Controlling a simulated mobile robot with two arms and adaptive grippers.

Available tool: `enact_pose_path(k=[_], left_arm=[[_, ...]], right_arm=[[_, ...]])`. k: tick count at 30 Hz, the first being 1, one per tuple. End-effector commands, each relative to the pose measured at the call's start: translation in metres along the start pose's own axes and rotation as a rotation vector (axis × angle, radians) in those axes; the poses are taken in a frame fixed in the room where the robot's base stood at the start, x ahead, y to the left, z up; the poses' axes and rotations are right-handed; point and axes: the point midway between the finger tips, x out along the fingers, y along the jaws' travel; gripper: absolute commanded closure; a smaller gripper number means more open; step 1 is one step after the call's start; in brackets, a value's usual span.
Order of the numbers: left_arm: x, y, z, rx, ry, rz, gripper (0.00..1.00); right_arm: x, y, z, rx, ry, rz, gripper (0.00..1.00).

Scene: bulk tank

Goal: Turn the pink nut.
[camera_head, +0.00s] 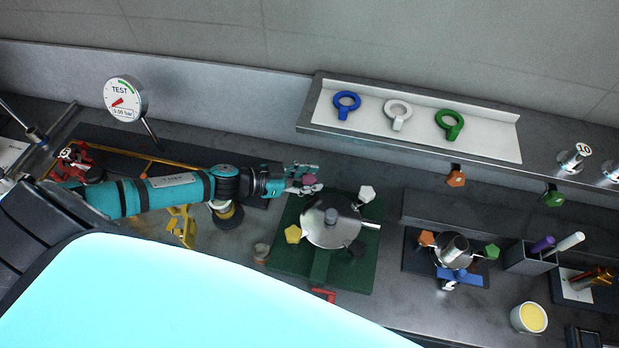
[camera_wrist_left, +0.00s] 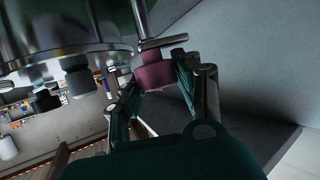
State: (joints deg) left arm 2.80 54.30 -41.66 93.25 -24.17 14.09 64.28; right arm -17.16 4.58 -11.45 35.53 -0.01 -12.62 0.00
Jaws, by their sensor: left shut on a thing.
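The pink nut (camera_head: 309,180) sits at the upper left side of the round steel tank (camera_head: 325,228), which stands on a green base (camera_head: 369,275). My left gripper (camera_head: 306,180) reaches in from the left and is shut on the pink nut. In the left wrist view the pink nut (camera_wrist_left: 155,72) is between the two fingers (camera_wrist_left: 158,80), with a metal rod running through it beside the tank (camera_wrist_left: 60,30). A white nut (camera_head: 367,194), a yellow nut (camera_head: 293,234) and a black nut (camera_head: 357,249) stand around the tank. My right gripper is not in view.
A pressure gauge (camera_head: 124,98) marked TEST stands at the left. A shelf (camera_head: 480,139) holds blue, white and green ring tools behind the tank. A smaller vessel (camera_head: 454,250) with coloured handles, a pen holder (camera_head: 529,258) and a yellow-filled cup (camera_head: 529,317) are at the right.

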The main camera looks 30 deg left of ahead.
Motion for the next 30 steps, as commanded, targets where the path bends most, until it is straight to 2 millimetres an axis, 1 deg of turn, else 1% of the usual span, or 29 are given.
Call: enact_pose_path(k=[1, 2, 8, 14, 23, 30], left_arm=[[0.0, 0.0, 0.0, 0.0, 0.0, 0.0, 0.95], [0.0, 0.0, 0.0, 0.0, 0.0, 0.0, 0.99], [0.0, 0.0, 0.0, 0.004, 0.0, 0.011, 0.99], [0.0, -0.002, 0.0, 0.032, 0.0, 0.072, 0.99], [0.002, -0.003, 0.001, 0.122, 0.001, 0.283, 0.99], [0.003, -0.002, 0.004, 0.209, 0.0, 0.493, 0.99]], right_arm=[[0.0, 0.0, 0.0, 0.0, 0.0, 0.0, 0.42], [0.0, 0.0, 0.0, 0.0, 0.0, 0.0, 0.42], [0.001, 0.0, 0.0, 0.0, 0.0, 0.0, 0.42], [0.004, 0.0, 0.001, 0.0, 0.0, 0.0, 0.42], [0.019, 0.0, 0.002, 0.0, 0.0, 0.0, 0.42], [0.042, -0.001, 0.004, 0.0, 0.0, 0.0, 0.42]])
